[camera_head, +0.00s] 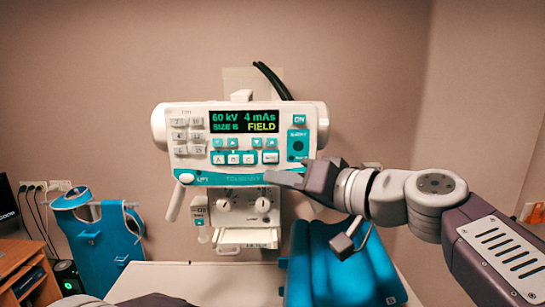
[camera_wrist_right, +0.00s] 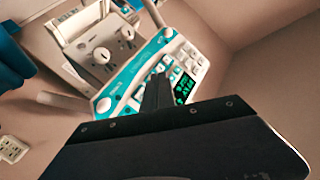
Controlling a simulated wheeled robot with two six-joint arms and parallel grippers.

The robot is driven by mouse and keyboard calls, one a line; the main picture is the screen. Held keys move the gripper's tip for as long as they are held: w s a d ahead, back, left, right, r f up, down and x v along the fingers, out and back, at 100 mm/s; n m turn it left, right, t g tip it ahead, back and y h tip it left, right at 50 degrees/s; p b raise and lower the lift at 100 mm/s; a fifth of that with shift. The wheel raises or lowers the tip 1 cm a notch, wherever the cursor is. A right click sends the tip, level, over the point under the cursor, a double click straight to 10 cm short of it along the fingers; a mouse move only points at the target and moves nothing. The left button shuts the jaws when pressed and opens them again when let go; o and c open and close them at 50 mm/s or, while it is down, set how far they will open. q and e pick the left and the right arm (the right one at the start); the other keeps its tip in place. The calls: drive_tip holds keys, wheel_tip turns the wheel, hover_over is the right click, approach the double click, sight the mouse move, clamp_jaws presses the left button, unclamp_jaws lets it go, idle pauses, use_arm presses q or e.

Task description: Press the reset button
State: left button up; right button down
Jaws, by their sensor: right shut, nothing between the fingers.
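The white and teal control panel (camera_head: 240,140) hangs on the wall in the middle of the head view. Its green display reads 60 kV, 4 mAs, SIZE and FIELD. It carries a keypad at left, small teal buttons, a row of white buttons (camera_head: 233,158) and an ON button (camera_head: 299,119). I cannot read which button is reset. My right gripper (camera_head: 270,178) is shut and empty, its tip in front of the panel's lower edge. Contact is not clear. In the right wrist view the shut fingers (camera_wrist_right: 157,92) overlap the panel's buttons (camera_wrist_right: 172,62). My left gripper is not in view.
A lower unit with two knobs (camera_head: 263,205) sits below the panel. A white handle (camera_head: 175,201) hangs at its left. Blue padded pieces stand at left (camera_head: 100,240) and below right (camera_head: 345,270). A wooden desk (camera_head: 20,262) is at far left.

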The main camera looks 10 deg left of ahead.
sight(276, 162)
drive_tip(key=w+p, duration=0.1)
drive_tip(key=w, duration=0.1)
drive_tip(key=w+a+p, duration=0.1)
drive_tip(key=w, duration=0.2)
drive_tip(key=w+a+p, duration=0.1)
drive_tip(key=w, duration=0.1)
drive_tip(key=shift+w+a, duration=0.1)
drive_tip(key=shift+w, duration=0.25)
drive_tip(key=shift+s+a, duration=0.1)
drive_tip(key=shift+a, duration=0.05)
idle(1.6)
drive_tip(key=shift+w+a, duration=0.1)
drive_tip(key=shift+w, duration=0.35)
